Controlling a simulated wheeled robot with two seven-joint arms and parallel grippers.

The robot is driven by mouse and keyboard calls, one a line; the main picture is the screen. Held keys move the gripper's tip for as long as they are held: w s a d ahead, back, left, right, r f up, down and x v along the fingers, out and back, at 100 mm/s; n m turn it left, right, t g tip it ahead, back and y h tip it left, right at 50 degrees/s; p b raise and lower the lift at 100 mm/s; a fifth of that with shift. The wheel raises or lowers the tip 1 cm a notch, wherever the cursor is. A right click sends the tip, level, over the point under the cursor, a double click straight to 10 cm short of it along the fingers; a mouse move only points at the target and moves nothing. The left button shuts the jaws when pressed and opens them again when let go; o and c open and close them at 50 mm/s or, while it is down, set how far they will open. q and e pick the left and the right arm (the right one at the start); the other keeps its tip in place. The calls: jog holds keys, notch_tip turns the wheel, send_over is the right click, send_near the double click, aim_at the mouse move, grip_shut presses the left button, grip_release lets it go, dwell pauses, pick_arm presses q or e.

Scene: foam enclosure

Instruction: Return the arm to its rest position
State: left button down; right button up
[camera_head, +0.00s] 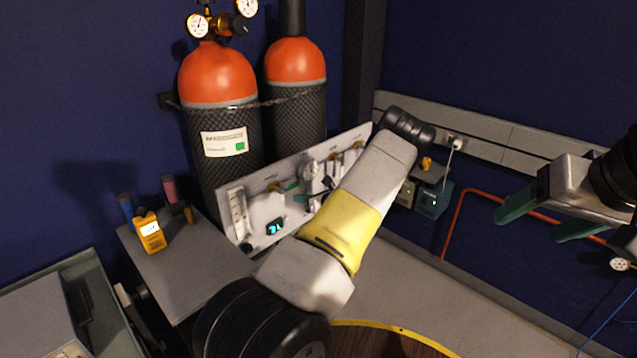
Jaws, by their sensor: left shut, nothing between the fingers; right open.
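My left arm (352,225), white with a yellow band and black joints, rises from the bottom left to a black joint in front of the back wall. Its gripper is not visible; what lies beyond that joint is hidden or cannot be made out. My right gripper (543,222) comes in from the right edge. Its two teal fingers are spread apart, and it is open and empty. It shows in front of the dark blue wall and a red pipe.
Two orange-topped gas cylinders (219,77) stand at the back left. A panel with gauges (268,207) stands behind my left arm. A grey surface (190,268) bears an orange handheld meter (149,232). A red pipe (451,222) runs along the right wall. A curved yellow edge (402,331) shows below.

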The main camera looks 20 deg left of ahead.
pick_arm(q)
jog(key=s+f+v, duration=0.1)
jog(key=v, duration=0.9)
jog(key=s+d+r+n+g+h, duration=0.35)
jog(key=s+r+n+h, duration=0.35)
jog(key=s+r+n, duration=0.6)
jog(key=s+d+r+n+t+h, duration=0.2)
jog(key=s+d+r+n+h, duration=0.2)
jog(key=s+r, duration=0.5)
jog(key=s+d+r+n+t+h, duration=0.3)
jog(key=s+d+r+n, duration=0.3)
jog(key=s+d+r, duration=0.3)
jog(key=shift+s+r+h, duration=0.45)
jog(key=shift+r+h, duration=0.05)
jog(key=shift+h, duration=0.3)
